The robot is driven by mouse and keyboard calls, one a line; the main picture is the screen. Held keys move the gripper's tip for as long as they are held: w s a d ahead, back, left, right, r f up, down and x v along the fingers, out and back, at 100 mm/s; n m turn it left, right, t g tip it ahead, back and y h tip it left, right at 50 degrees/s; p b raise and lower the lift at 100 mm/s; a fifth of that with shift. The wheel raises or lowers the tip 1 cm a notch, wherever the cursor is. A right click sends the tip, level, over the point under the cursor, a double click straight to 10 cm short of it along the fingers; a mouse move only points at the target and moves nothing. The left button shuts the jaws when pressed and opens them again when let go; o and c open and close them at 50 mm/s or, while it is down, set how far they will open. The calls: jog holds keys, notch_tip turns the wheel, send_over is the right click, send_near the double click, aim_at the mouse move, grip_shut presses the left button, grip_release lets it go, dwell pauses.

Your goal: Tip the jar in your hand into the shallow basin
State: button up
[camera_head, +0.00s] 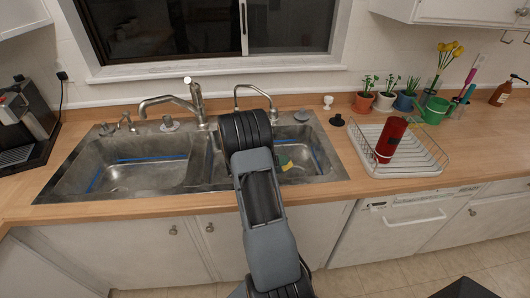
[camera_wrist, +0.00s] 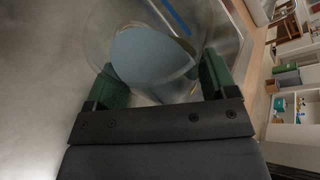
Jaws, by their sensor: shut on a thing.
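My gripper (camera_wrist: 160,78) has green fingers, shut on the sides of a clear glass jar (camera_wrist: 150,30). A smooth grey-blue round patch shows through the jar; I cannot tell whether it is contents or the jar's base. The jar's tilt is unclear. In the head view my arm hides the gripper and jar. The metal sink has a left basin (camera_head: 135,178) and a right basin (camera_head: 312,172), each with a blue line on its wall. I cannot tell which is shallower. The arm's end lies over the sink, near the right basin.
A large faucet (camera_head: 197,100) and a smaller faucet (camera_head: 240,92) stand behind the sink. A dish rack (camera_head: 415,160) with a red container (camera_head: 390,140) stands to the right. A coffee machine (camera_head: 28,110) is at left.

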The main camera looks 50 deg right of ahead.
aim_at(282, 147)
jog(key=shift+n, duration=0.3)
jog(key=shift+w+r+n+g+p, duration=0.1)
jog(key=shift+r+n+g+p, duration=0.65)
jog(key=shift+p, duration=0.65)
jog(key=shift+w+r+n+g+h+p, duration=0.15)
jog(key=shift+r+n+g+h+p, duration=0.35)
jog(key=shift+n+p, duration=0.45)
dwell(1.3)
jog(key=shift+w+r+n+g+p, duration=0.35)
jog(key=shift+w+r+n+p, duration=0.25)
jog(key=shift+w+n+p, duration=0.15)
dwell(0.7)
jog(key=shift+w+d+r+n+g+h+p, duration=0.15)
jog(key=shift+w+r+n+g+h+p, duration=0.45)
jog(key=shift+n+p, duration=0.5)
dwell(1.4)
